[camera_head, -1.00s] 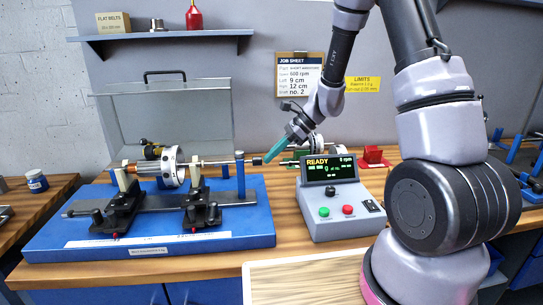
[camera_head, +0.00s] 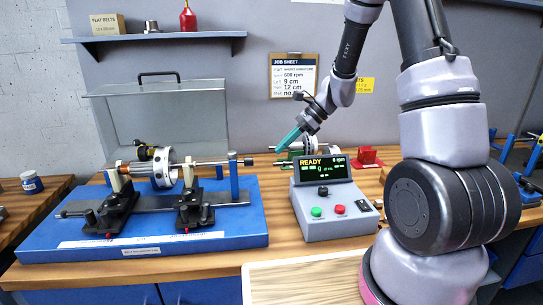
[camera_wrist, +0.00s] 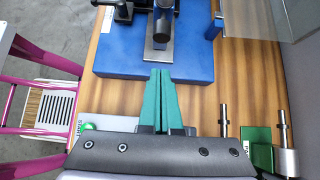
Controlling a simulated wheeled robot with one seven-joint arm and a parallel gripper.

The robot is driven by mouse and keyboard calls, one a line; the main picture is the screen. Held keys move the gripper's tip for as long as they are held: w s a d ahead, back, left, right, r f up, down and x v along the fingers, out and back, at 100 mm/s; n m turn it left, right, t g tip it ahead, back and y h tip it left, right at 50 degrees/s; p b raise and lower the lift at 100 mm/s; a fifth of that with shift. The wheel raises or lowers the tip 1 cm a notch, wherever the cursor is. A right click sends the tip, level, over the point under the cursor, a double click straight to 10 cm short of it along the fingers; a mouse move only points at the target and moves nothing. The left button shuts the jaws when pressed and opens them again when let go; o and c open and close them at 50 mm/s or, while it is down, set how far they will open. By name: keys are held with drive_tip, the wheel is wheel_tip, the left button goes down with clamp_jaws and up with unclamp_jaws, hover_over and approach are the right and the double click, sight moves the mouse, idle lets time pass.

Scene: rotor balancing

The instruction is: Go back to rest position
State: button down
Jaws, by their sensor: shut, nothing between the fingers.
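My gripper (camera_head: 288,141) has teal fingers and shows above the bench, behind and above the control box, right of the balancing machine. In the wrist view my gripper (camera_wrist: 163,98) has its two fingers together with nothing between them. The blue balancing machine (camera_head: 150,238) stands on the wooden bench at left. A rotor (camera_head: 162,168) with a light drum lies across its two black supports. The control box (camera_head: 327,210) shows "READY" on its display and has a green and a red button.
A clear guard (camera_head: 160,112) stands open behind the machine. A red block (camera_head: 368,157) and a green stand (camera_wrist: 257,148) are near the gripper on the bench. A job sheet (camera_head: 294,77) hangs on the wall. A shelf (camera_head: 160,38) is at upper left.

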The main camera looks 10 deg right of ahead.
drive_tip(key=v, duration=0.6)
drive_tip(key=s+d+r+n+t+h, duration=0.3)
drive_tip(key=s+r+n, duration=0.3)
drive_tip(key=s+r, duration=0.3)
drive_tip(key=s+d+r+n+t+h, duration=0.3)
drive_tip(key=s+r+n, duration=0.4)
drive_tip(key=s+r, duration=0.3)
drive_tip(key=shift+s+d+n+t+h, duration=0.35)
drive_tip(key=shift+s+t+h, duration=0.15)
drive_tip(key=shift+s+t, duration=0.25)
drive_tip(key=shift+r, duration=0.15)
